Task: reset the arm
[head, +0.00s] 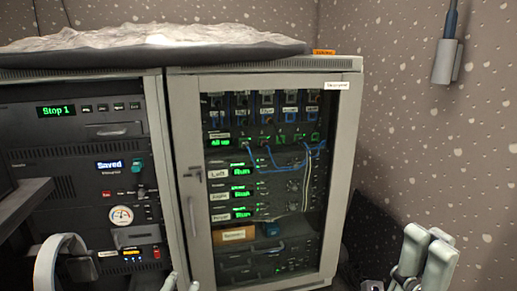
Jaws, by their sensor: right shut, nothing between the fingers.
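My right gripper (426,255) is at the lower right in the head view, its pale grey fingers pointing up and close together. It is shut with nothing in it, in front of the dark floor area right of the cabinet, apart from everything. My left gripper (182,284) shows only as small pale tips at the bottom edge, in front of the cabinets; the rest is cut off. A curved pale link of my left arm (62,257) rises at the lower left.
A glass-doored rack cabinet (345,130) with a key in its lock stands in the middle, its door closed. Left of it is an open rack (75,150) showing "Stop 1" and "Saved". A crumpled white sheet (150,37) lies on top. A grey device (447,62) hangs at the upper right.

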